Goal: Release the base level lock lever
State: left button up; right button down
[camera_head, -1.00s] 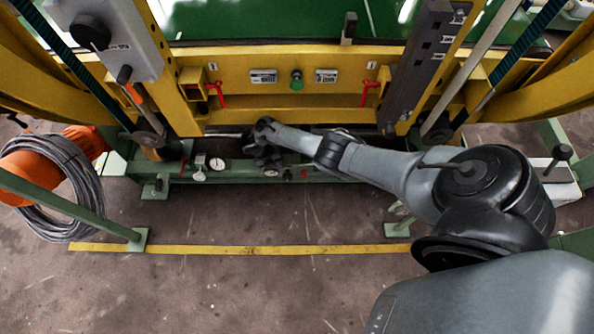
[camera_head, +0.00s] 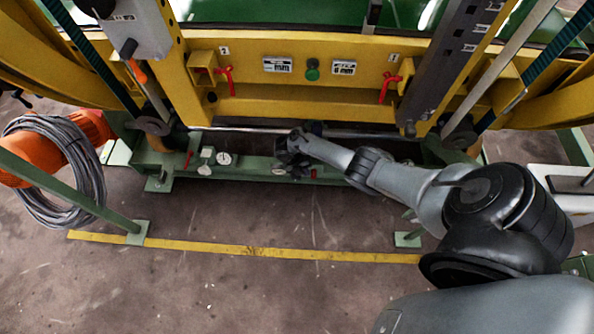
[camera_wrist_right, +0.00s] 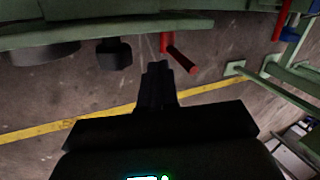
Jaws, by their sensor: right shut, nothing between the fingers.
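A small red lever (camera_head: 313,174) stands on the green base rail (camera_head: 245,170); I take it for the base level lock lever. My right gripper (camera_head: 294,167) is over the rail, just left of this lever. In the right wrist view, the shut, empty fingers (camera_wrist_right: 159,68) are beside a red lever handle (camera_wrist_right: 183,61), which lies just right of the tips. Whether they touch cannot be told. Another red lever (camera_head: 188,158) is farther left on the rail. My left gripper is not in view.
Dial gauges (camera_head: 223,158) sit on the rail, left of my gripper. Two red handles (camera_head: 226,80) (camera_head: 388,87) are on the yellow beam above. A black knob (camera_wrist_right: 114,54) is left of the fingers in the wrist view. The floor in front is clear.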

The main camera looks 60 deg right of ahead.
jog(key=shift+s+d, duration=0.45)
jog(key=shift+w+a, duration=0.1)
jog(key=shift+s+r+t+p, duration=0.1)
jog(key=shift+s+t+p, duration=0.2)
jog(key=shift+p, duration=0.1)
jog(key=shift+r, duration=0.1)
